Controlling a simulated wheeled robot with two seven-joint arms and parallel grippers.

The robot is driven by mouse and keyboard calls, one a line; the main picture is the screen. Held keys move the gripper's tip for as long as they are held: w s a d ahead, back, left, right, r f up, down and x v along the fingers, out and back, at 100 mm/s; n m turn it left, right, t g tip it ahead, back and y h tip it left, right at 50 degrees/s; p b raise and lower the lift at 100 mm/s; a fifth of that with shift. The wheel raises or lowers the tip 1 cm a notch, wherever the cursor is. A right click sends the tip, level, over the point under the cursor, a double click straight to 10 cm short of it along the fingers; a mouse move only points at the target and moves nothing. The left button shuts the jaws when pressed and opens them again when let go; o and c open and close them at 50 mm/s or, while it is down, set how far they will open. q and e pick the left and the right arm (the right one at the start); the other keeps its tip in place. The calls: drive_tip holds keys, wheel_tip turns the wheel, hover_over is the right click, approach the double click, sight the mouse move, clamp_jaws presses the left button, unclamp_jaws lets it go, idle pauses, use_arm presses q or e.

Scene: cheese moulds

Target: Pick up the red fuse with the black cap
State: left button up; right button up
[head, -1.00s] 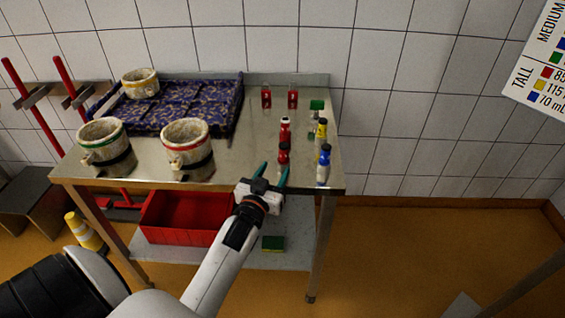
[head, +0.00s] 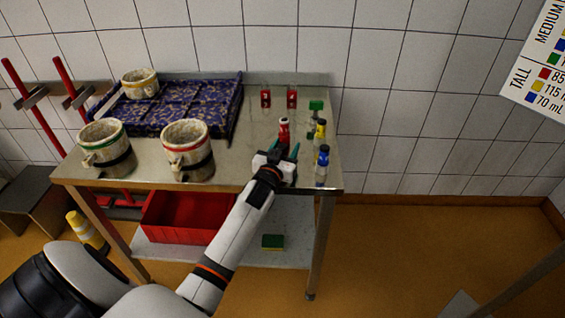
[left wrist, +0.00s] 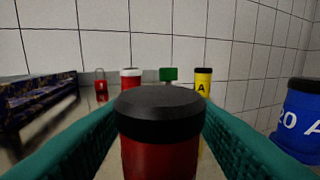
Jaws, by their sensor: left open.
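The red fuse with the black cap (left wrist: 158,125) stands upright, large and close in the left wrist view. My left gripper (head: 279,153) is open, with one green finger on each side of the fuse; I cannot tell whether they touch it. In the head view this fuse is mostly hidden by the gripper. A red fuse with a white cap (head: 284,128) stands just beyond it, also seen in the left wrist view (left wrist: 131,80). My right gripper is not in view.
Two red padlocks (head: 292,98) are at the back.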

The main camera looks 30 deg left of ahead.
use_arm(q)
clamp_jaws()
